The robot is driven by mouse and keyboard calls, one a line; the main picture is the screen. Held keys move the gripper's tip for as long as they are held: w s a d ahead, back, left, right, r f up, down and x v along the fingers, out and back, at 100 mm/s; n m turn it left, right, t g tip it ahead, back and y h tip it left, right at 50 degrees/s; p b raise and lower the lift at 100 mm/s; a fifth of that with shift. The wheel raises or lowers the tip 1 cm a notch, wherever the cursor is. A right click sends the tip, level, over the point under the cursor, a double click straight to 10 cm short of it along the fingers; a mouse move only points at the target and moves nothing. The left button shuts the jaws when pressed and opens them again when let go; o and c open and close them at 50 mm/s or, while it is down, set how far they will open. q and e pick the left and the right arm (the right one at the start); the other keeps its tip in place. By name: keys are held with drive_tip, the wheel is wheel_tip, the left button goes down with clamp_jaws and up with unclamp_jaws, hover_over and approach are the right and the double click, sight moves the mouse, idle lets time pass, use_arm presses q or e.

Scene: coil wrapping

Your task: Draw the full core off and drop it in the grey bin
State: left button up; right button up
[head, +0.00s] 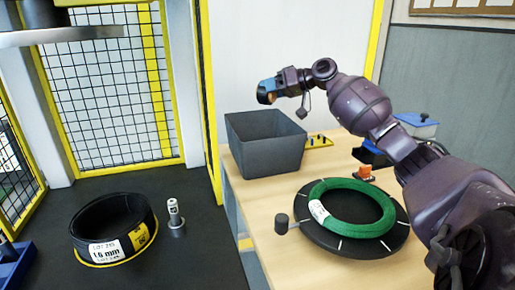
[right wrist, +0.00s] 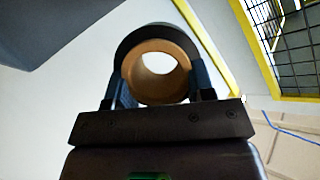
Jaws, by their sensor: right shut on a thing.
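My left gripper is not in view.
A green wire coil (head: 352,208) with a white label lies on a black round plate (head: 318,238) on the table. A blue-lidded box (head: 418,123) stands behind my right arm.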

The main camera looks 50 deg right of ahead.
sight(271, 101)
wheel_tip(271, 101, down, 3)
drive_tip(key=shift+w+r+b, duration=0.1)
drive_tip(key=shift+b, duration=0.35)
drive_tip(key=shift+f, duration=0.4)
drive_tip(key=shift+f+b, duration=0.1)
drive_tip(key=shift+b, duration=0.2)
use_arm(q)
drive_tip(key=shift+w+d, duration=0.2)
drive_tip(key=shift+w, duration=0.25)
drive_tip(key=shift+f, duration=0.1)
use_arm(e)
drive_tip(key=o, duration=1.1)
